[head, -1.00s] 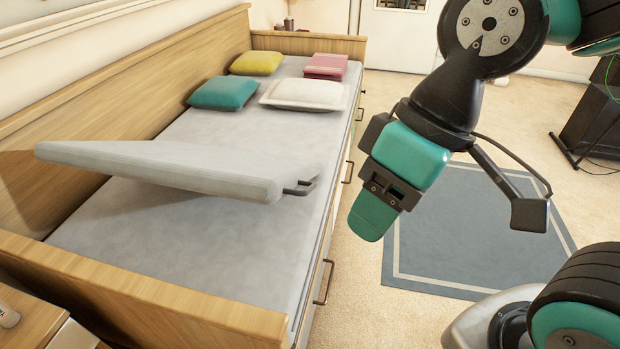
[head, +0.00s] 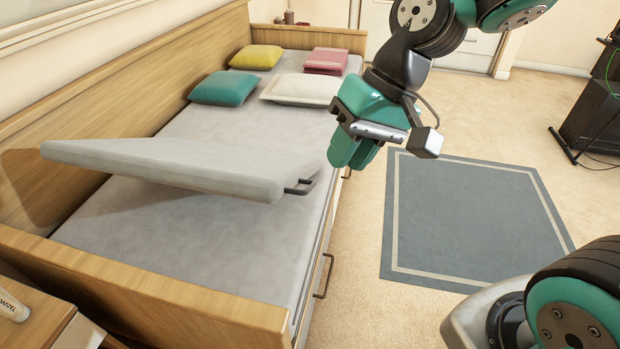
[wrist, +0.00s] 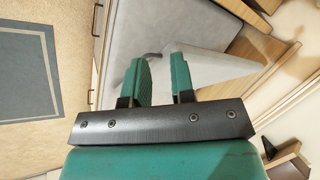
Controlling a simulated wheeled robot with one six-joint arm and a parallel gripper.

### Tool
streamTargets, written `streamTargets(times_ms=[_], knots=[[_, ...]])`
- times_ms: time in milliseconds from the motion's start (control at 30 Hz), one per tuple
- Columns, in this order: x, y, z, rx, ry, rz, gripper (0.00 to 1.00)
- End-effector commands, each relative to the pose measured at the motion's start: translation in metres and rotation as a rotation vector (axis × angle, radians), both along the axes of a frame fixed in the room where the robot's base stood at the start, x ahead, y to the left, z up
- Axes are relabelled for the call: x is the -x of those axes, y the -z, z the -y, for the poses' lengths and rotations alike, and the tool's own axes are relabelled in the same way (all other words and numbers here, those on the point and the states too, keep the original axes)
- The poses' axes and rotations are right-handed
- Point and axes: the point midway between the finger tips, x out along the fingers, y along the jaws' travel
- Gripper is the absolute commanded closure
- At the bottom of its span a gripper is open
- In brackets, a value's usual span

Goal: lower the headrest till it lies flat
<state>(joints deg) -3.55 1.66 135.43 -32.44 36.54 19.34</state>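The headrest (head: 170,165) is a grey padded panel on the bed, tilted up off the grey mattress (head: 240,240). A dark handle (head: 300,187) sticks out from its right corner. My gripper (head: 350,155) is in the air to the right of the bed edge, above and beyond the handle, touching nothing. In the wrist view my gripper's two green fingers (wrist: 160,78) are apart with nothing between them. The headrest (wrist: 205,65) shows past the fingers there, and the handle (wrist: 152,57) lies just beyond the gap.
Several pillows, among them a teal one (head: 224,88) and a white one (head: 300,88), lie at the bed's far end. A wooden frame (head: 140,290) borders the bed. A blue-grey rug (head: 470,220) lies on open floor to the right.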

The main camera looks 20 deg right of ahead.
Motion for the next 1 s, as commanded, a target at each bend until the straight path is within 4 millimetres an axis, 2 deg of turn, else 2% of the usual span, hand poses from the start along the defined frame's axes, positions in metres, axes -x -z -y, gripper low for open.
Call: streamTargets(times_ms=[33,100,200,300,433,567,767,1000], knots=[[-0.027,0.001,0.012,-0.022,0.125,-0.061,0.77],[-0.059,0.011,0.027,-0.057,0.287,-0.133,0.77],[-0.094,0.028,0.050,-0.105,0.487,-0.227,0.77],[-0.116,0.044,0.069,-0.144,0.635,-0.297,0.77],[-0.131,0.057,0.083,-0.174,0.736,-0.348,0.77],[-0.134,0.067,0.082,-0.181,0.761,-0.363,0.77],[-0.135,0.095,0.063,-0.179,0.758,-0.363,0.77],[-0.139,0.141,0.031,-0.177,0.756,-0.363,0.77]])
